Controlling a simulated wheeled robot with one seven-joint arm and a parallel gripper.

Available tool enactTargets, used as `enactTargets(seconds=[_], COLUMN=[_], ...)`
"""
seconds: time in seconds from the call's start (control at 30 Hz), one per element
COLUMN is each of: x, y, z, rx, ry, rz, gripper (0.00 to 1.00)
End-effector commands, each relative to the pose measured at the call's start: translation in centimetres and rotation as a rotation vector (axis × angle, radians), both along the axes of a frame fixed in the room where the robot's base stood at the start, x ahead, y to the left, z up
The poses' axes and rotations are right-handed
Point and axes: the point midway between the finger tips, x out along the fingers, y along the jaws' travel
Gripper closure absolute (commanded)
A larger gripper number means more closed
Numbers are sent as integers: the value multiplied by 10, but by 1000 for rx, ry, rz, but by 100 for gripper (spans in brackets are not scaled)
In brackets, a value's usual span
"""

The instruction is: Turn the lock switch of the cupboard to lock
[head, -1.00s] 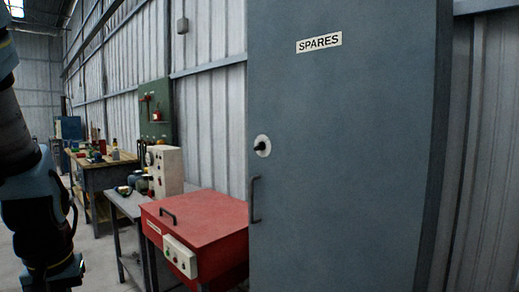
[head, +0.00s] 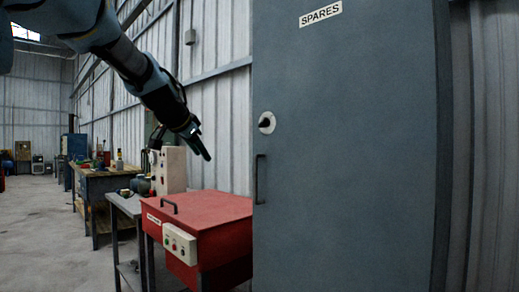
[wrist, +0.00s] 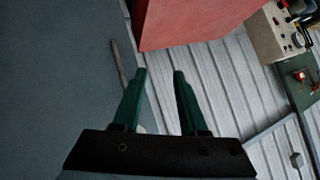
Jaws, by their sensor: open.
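The grey cupboard (head: 345,160) labelled SPARES stands at the right, its door closed. Its lock switch (head: 266,122) is a dark knob on a round pale plate, near the door's left edge and above the bar handle (head: 260,180). My gripper (head: 204,152) is in the air left of the switch and slightly lower in the head view, apart from it. In the wrist view my gripper (wrist: 159,73) has its two green fingers spread with nothing between them. The cupboard door (wrist: 55,70) fills the left there. A pale patch shows by the left finger, mostly hidden.
A red lidded box (head: 215,212) with a control panel stands left of the cupboard, below my gripper. A pale instrument box (head: 172,168) is behind it. A workbench (head: 100,182) stands farther back. Floor at the left is clear.

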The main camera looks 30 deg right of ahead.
Motion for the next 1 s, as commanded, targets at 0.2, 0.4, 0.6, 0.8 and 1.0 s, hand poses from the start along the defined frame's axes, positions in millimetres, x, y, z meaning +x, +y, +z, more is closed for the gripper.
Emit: enactTargets(seconds=[0.2,0.4,0.6,0.8,1.0], x=[-30,-50,-41,-23,-6], y=[-86,-110,-127,-159,-184], z=[80,121,122,112,102], rx=[-75,-101,-102,-100,-100], ry=[-333,-462,-467,-466,-466], rz=[-283,-374,-381,-381,-378], gripper=[57,57,57,57,57])
